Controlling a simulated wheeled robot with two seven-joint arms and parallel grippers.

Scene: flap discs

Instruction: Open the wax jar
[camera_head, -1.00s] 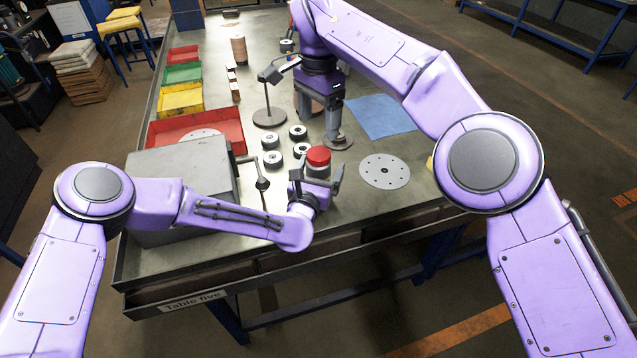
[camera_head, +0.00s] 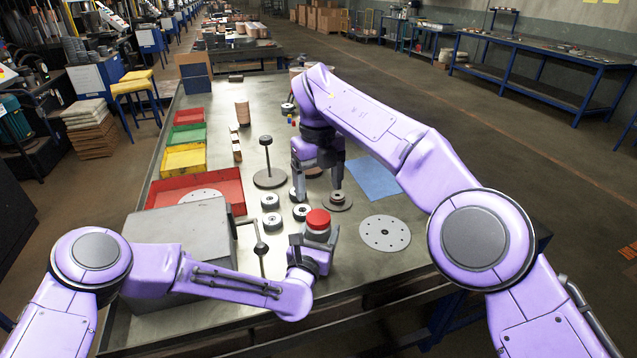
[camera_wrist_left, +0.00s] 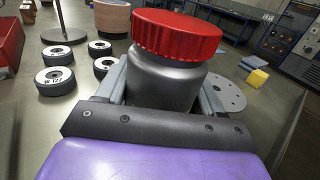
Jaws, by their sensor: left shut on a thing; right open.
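The wax jar is a grey, round jar (camera_wrist_left: 165,82) with a ribbed red lid (camera_wrist_left: 178,35) on top. It stands upright near the table's front edge, and its lid (camera_head: 318,219) shows in the head view. My left gripper (camera_head: 316,238) is shut on the grey body, below the lid. The jar's underside is hidden by the gripper. My right gripper (camera_head: 317,180) is open, pointing down over the table, behind the jar and apart from it. Nothing touches the lid.
Several flap discs (camera_head: 270,202) lie left of the jar. A perforated plate (camera_head: 385,233) and blue cloth (camera_head: 373,179) lie to the right. A post stand (camera_head: 269,178) rises behind. A grey box (camera_head: 180,245) and red tray (camera_head: 160,193) are at left.

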